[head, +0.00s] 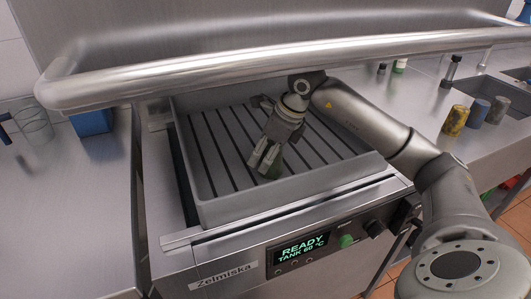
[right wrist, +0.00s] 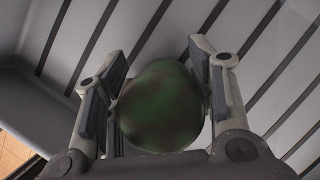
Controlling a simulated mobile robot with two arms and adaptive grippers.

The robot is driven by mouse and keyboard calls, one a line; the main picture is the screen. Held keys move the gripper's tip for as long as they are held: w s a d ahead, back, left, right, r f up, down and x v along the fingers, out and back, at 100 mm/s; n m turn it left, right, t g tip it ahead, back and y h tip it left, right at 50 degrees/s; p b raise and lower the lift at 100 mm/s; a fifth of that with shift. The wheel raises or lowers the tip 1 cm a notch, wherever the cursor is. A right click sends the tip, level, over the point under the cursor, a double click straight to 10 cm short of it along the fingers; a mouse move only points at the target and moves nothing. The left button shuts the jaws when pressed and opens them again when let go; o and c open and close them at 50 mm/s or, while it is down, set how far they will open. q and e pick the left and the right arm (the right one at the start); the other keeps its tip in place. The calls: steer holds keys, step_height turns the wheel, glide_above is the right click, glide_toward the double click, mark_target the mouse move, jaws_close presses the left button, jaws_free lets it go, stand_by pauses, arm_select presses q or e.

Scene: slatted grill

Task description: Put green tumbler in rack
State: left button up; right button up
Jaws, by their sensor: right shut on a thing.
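My right gripper (head: 266,158) points down over the rack (head: 212,207), a grey tray with dark slats in its floor. It is shut on the green tumbler (right wrist: 160,105), which shows between the two fingers in the right wrist view. In the head view the tumbler (head: 274,168) is mostly hidden behind the fingers. The tumbler is dark green with brownish patches. It is inside the tray's outline; I cannot tell whether it touches the slats. My left gripper is not in view.
A thick steel rail (head: 270,65) crosses above the tray. Yellow (head: 455,120), blue (head: 478,113) and brown (head: 498,110) tumblers stand on the right counter. A blue bin (head: 92,122) and a wire holder (head: 34,125) are at left. The slats around the gripper are clear.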

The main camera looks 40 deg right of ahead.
steer(key=shift+f, duration=0.15)
steer(key=o, duration=1.1)
steer(key=shift+r, duration=0.35)
steer(key=v, duration=0.7)
steer(key=shift+r, duration=0.15)
